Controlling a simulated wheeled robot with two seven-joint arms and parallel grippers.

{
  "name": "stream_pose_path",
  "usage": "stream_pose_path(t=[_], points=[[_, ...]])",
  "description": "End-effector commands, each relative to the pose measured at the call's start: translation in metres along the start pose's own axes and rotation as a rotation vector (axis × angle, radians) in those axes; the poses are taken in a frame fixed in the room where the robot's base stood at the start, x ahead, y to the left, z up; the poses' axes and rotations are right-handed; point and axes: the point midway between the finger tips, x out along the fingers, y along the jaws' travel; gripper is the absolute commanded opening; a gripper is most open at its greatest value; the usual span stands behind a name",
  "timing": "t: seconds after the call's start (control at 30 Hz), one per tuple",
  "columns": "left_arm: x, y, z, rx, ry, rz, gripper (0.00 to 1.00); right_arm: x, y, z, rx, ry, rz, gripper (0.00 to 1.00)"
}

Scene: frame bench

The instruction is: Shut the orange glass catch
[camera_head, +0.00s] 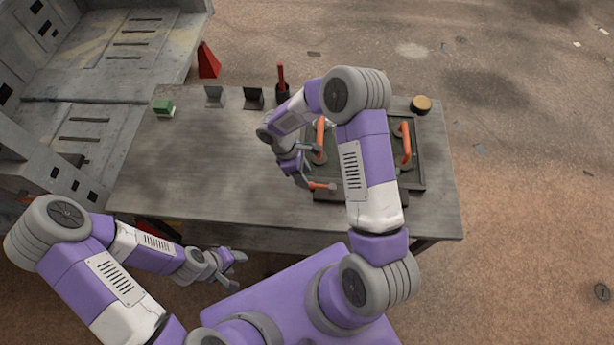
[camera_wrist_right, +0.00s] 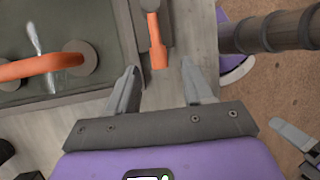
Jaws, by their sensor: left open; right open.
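The orange catch (camera_head: 319,186) is at the near left corner of the dark frame (camera_head: 422,170) on the bench. In the right wrist view the orange catch (camera_wrist_right: 157,48) points toward my gripper, just ahead of the gap between the fingertips. My right gripper (camera_head: 322,168) is open with nothing held; its fingers (camera_wrist_right: 160,78) also show in the wrist view. Part of the frame is hidden behind my right arm. My left gripper (camera_head: 240,264) is open and empty, in front of the bench's near edge.
Two orange handles stand on the frame, one on the left (camera_head: 320,134) and one on the right (camera_head: 406,146). A green block (camera_head: 164,108), two grey brackets and a red-handled tool in a holder (camera_head: 282,84) line the far edge. A yellow round piece (camera_head: 421,103) stands behind the frame. The bench's left half is clear.

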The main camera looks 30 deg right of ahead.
Motion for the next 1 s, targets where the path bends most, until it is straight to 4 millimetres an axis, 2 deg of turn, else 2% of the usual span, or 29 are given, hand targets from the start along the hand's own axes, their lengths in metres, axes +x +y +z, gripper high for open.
stream_pose_path(t=[0.1,0.3,0.63,0.9,0.97,1.0], points=[[-0.002,0.001,-0.001,0.0,0.002,0.0,0.53,0.021,-0.001,0.0,0.001,-0.001,-0.004,0.51],[-0.003,0.001,-0.001,0.0,0.002,0.0,0.53,0.041,-0.001,-0.001,0.001,0.001,-0.003,0.51],[-0.003,0.001,-0.001,0.0,0.002,0.0,0.53,0.045,0.0,-0.001,0.002,0.002,-0.001,0.51],[-0.003,0.001,-0.001,0.0,0.002,0.0,0.53,0.045,-0.001,-0.001,0.002,0.002,-0.001,0.09],[-0.003,0.001,-0.001,0.0,0.002,0.0,0.53,0.045,-0.001,-0.001,0.002,0.002,-0.001,0.0],[-0.003,0.001,-0.001,0.0,0.002,0.0,0.53,0.045,-0.001,-0.001,0.002,0.002,-0.001,0.0]])
